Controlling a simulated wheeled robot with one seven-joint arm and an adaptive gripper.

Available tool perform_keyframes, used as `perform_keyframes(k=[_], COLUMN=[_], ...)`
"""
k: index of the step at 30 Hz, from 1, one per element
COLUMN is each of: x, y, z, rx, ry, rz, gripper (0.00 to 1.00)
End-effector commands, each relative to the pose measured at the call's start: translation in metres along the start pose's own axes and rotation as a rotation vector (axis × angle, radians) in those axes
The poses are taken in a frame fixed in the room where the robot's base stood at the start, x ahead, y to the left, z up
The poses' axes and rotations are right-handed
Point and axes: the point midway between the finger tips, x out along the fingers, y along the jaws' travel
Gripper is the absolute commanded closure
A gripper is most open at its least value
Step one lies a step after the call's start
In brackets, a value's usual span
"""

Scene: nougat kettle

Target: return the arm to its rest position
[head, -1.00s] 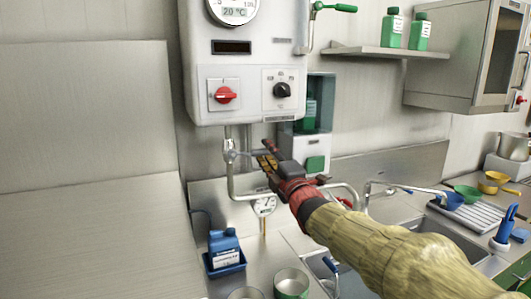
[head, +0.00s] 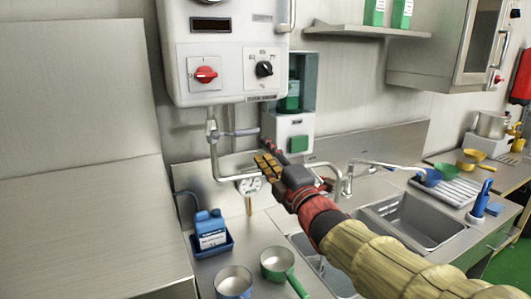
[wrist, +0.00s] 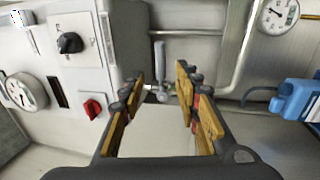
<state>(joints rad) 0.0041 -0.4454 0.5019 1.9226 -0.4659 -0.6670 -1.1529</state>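My gripper (head: 268,160) reaches up and left over the counter in the head view, in front of the pipes under the white control box (head: 222,50). In the wrist view my gripper (wrist: 160,95) is open, its yellow-padded fingers well apart with nothing between them. Beyond the fingers a grey valve lever (wrist: 159,62) shows on the pipe, apart from them. The lever also shows in the head view (head: 238,133), lying roughly level. My arm comes in from the lower right in a tan sleeve with a red cuff.
A dial gauge (head: 249,185) and a curved tap (head: 335,175) are close to my gripper. The sink (head: 415,220) lies to the right. A shelf (head: 365,31) is above.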

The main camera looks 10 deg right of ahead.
Motion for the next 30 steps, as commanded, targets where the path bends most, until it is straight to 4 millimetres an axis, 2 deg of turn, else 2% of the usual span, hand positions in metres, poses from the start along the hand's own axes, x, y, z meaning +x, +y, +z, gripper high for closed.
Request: perform_keyframes(k=[5,8,11,12,14,17,20,21,26,27,30], x=[0.000,-0.001,-0.011,-0.021,-0.040,-0.084,-0.137,-0.161,-0.262,-0.286,-0.339], y=[-0.001,-0.019,-0.065,-0.086,-0.114,-0.152,-0.180,-0.190,-0.211,-0.213,-0.213], z=[0.000,0.009,0.027,0.035,0.045,0.055,0.056,0.054,0.031,0.022,0.000], rx=[0.029,0.125,0.288,0.367,0.487,0.683,0.870,0.942,1.201,1.254,1.360], ry=[-0.002,-0.039,-0.136,-0.192,-0.284,-0.453,-0.636,-0.712,-1.013,-1.079,-1.213], rz=[-0.004,-0.068,-0.202,-0.264,-0.351,-0.478,-0.583,-0.622,-0.747,-0.772,-0.822], gripper=[0.68,0.68,0.68,0.68,0.68,0.68,0.68,0.68,0.68,0.68,0.68])
